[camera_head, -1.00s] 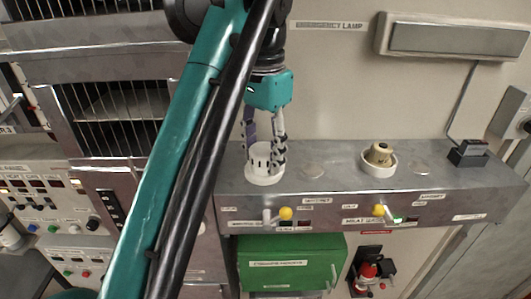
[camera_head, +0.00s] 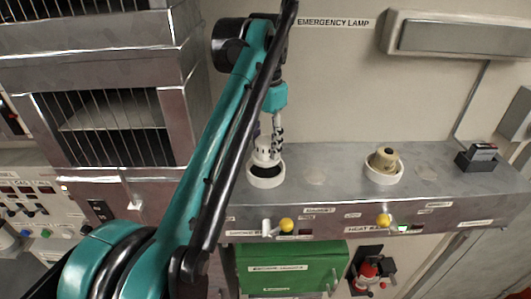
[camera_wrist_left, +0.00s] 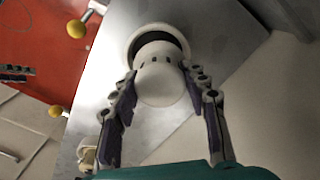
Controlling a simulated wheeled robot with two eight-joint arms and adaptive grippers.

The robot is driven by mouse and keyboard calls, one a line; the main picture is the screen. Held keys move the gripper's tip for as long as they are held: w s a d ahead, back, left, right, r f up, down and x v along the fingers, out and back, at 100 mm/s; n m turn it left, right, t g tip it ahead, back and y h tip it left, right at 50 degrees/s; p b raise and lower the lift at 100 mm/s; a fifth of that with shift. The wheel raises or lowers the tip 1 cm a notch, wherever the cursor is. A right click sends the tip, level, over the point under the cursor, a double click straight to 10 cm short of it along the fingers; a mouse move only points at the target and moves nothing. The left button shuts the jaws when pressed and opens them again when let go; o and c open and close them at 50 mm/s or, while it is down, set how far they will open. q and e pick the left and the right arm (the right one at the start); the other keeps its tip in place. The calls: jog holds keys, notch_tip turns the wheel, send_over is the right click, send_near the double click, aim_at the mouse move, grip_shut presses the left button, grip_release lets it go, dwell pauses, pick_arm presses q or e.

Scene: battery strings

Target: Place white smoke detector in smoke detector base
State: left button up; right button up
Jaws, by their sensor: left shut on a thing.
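The white smoke detector (camera_head: 264,155) is between the fingers of my left gripper (camera_head: 268,146), which points down and is shut on it. In the left wrist view the detector (camera_wrist_left: 163,84) shows as a round white body with dark slots, with a finger on each side. The smoke detector base (camera_head: 266,182) is a white ring on the grey metal shelf. Its dark inside shows below the detector in the head view. In the left wrist view the base (camera_wrist_left: 130,46) lies behind the detector, with a dark crescent uncovered. Whether they touch is unclear. My right gripper is not in view.
A beige detector (camera_head: 384,158) sits in a second white base (camera_head: 383,178) to the right. Levers with yellow knobs (camera_head: 286,225) stick out from the shelf front. A dark box (camera_head: 477,158) stands at the shelf's right end. A green cabinet (camera_head: 290,268) is below.

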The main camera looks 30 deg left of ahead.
aim_at(266, 156)
pick_arm(q)
jog(key=f, duration=0.3)
jog(key=shift+s+d+f, duration=0.1)
jog(key=shift+s+d, duration=0.1)
jog(key=shift+s, duration=0.2)
jog(key=shift+w+a+f, duration=0.15)
jog(key=shift+w+f, duration=0.1)
jog(key=shift+s+f, duration=0.1)
jog(key=o, duration=1.2)
notch_tip(266, 156, up, 12)
jog(key=shift+r, duration=0.2)
